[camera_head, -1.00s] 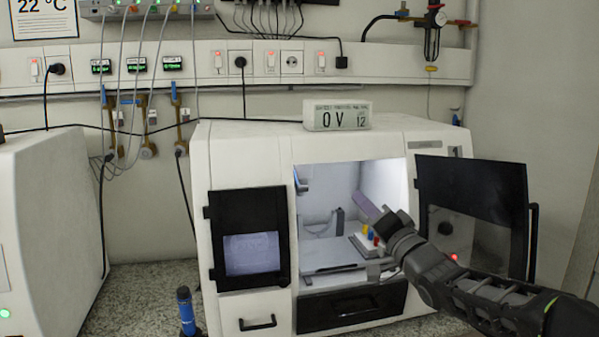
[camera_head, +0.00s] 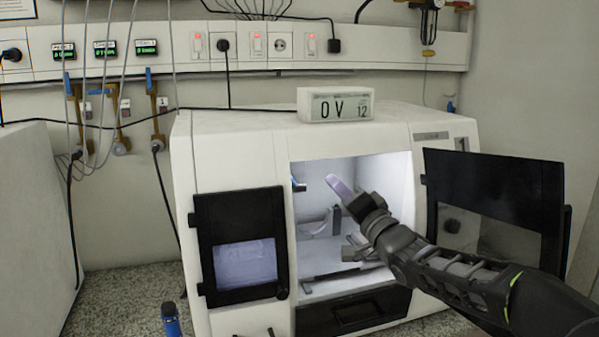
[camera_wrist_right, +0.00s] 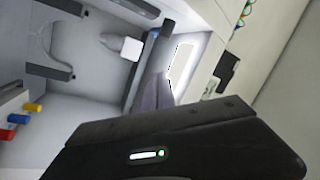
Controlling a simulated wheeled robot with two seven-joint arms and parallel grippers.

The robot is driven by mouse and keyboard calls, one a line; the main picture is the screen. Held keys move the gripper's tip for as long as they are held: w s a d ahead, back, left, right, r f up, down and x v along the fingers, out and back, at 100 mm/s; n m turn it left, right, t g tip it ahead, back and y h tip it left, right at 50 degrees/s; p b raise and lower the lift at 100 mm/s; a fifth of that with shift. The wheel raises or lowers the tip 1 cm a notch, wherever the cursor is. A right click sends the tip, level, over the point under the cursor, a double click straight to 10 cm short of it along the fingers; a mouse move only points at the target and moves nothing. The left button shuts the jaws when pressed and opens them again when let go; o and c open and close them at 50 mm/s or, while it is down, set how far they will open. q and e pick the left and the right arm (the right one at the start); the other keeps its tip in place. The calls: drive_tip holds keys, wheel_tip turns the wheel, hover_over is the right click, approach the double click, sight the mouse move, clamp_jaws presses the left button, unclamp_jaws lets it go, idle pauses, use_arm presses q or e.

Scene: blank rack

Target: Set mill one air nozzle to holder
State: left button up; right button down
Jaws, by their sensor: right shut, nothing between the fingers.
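The mill (camera_head: 235,150) is a white machine with its chamber open. A small blue and dark part (camera_head: 298,186), possibly the air nozzle, sits at the upper left edge of the chamber opening; I cannot tell whether it rests in a holder. My right gripper (camera_head: 336,185) reaches into the chamber from the right, its pale lilac fingers shut and empty, pointing up and left, apart from that part in the picture. My left gripper is out of view.
The open dark door (camera_head: 490,205) stands right of the chamber, close to my right arm. A grey curved bracket (camera_head: 322,222) is inside. A display box (camera_head: 336,105) sits on top.

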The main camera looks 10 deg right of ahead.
drive_tip(key=w+a+p, duration=0.3)
drive_tip(key=w+a, duration=0.3)
drive_tip(key=w, duration=0.3)
drive_tip(key=shift+w+r+p, duration=0.2)
drive_tip(key=shift+r+p, duration=0.05)
drive_tip(key=shift+p, duration=0.05)
